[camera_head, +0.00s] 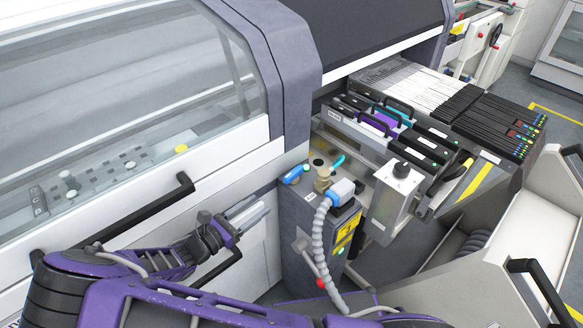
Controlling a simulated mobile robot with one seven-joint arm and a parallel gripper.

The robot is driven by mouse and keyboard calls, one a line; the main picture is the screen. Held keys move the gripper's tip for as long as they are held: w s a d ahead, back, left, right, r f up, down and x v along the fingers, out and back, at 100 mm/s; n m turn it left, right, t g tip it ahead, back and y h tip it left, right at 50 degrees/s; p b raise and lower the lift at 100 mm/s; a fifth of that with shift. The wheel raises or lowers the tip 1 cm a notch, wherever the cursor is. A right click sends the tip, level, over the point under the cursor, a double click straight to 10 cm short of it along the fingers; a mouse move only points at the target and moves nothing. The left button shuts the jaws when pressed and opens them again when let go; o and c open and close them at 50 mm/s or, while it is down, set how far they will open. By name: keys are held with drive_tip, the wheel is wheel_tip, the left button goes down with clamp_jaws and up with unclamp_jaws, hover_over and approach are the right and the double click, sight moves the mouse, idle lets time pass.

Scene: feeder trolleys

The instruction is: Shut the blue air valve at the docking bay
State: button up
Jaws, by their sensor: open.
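The blue valve handle (294,175) lies on top of a grey docking post, to the left of a brass fitting (322,181). A smaller cyan piece (339,161) shows just behind the fitting. I cannot tell from this view whether the valve is open or shut. My gripper (259,211) is open and empty, with its two metal fingers pointing right. In the picture it is to the left of and below the blue handle, apart from it, in front of the white machine panel.
A grey ribbed hose (325,245) runs from a pale connector (342,188) down the docking post (296,262). A white-topped grey box (396,195) and feeders (460,115) stand to the right. A black door handle (150,208) juts out at left, near my purple arm.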

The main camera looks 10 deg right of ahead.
approach(295, 173)
drive_tip(key=shift+t, duration=0.4)
drive_tip(key=x, duration=0.3)
drive_tip(key=f+x, duration=0.1)
drive_tip(key=x, duration=0.7)
drive_tip(key=shift+w+a+f+p, duration=0.15)
drive_tip(key=shift+w+f+p, duration=0.05)
drive_tip(key=shift+p, duration=0.2)
clamp_jaws()
